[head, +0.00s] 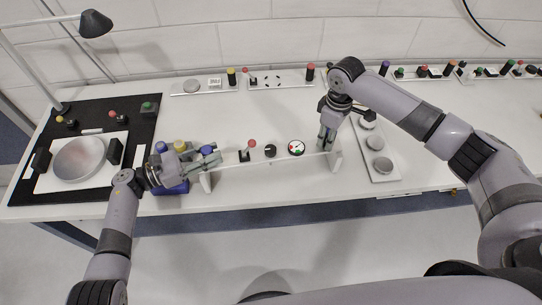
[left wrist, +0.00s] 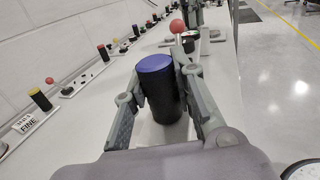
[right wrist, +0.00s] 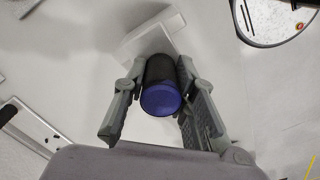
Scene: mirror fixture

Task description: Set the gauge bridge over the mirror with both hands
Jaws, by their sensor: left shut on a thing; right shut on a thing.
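The gauge bridge (head: 232,171) is a long white bar with end legs, a red-knobbed lever, a black knob and a round dial. It stands upright at the front of the table, right of the mirror; I cannot tell whether its legs touch the table. The mirror (head: 78,158) is a round silver disc on a white plate between two black blocks. My left gripper (head: 200,160) is shut on the bridge's left handle, a black post with a blue top (left wrist: 160,85). My right gripper (head: 328,140) is shut on the right handle, also blue-topped (right wrist: 160,95).
A black mat (head: 140,128) with small knobs lies under the mirror plate. A lamp (head: 95,23) leans over it. A blue object (head: 172,188) sits by my left gripper. A tray with round silver pieces (head: 383,178) is at right.

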